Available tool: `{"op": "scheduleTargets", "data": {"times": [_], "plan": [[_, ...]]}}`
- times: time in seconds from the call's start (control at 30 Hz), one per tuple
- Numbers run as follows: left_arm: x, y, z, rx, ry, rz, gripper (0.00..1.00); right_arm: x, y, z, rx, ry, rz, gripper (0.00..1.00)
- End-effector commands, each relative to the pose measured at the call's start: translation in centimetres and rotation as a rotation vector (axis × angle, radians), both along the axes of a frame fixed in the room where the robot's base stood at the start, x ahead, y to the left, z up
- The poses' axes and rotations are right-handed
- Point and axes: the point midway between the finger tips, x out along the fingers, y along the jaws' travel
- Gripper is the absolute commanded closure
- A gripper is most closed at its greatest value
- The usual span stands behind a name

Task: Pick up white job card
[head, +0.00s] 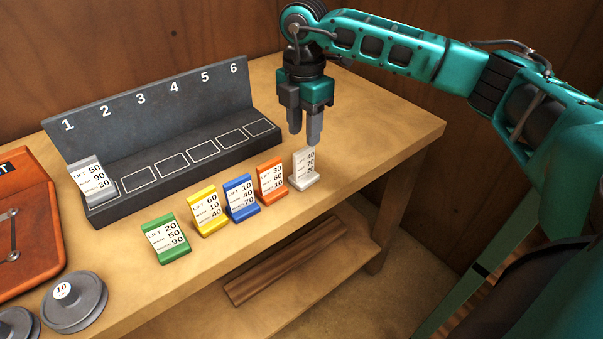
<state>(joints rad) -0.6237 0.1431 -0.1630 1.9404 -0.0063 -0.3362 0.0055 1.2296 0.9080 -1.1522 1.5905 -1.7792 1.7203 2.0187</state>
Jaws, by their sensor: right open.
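The white job card (304,171) stands upright on the wooden table, at the right end of a row of coloured cards. It has a white base and dark print reading 40, 70 and a third number that is hard to read. My right gripper (303,125) points down just above and behind the card. Its fingers are apart and empty, and one fingertip is close to the card's top edge. I cannot tell whether it touches. My left gripper is not in view.
Orange (271,180), blue (241,198), yellow (207,211) and green (166,239) cards stand to the left. A dark numbered rack (165,140) stands behind, with a grey card (91,181) in slot 1. Grey weights (75,303) and an orange-red panel (28,230) are at left.

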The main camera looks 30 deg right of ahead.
Motion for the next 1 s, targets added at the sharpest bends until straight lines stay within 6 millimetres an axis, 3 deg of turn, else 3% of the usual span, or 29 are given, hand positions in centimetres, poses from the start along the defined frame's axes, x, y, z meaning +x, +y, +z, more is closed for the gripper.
{"op": "scheduleTargets", "data": {"times": [0.6, 0.9, 1.0], "plan": [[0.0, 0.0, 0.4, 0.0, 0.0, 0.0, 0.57, 0.0, -0.1, -7.4, 0.003, 0.001, 0.003, 0.58], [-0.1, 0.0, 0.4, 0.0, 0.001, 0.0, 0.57, 0.0, -0.1, -8.0, 0.003, 0.0, 0.003, 0.58], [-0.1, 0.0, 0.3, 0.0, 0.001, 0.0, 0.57, 0.0, -0.1, -8.0, 0.003, -0.001, 0.003, 0.67]]}}
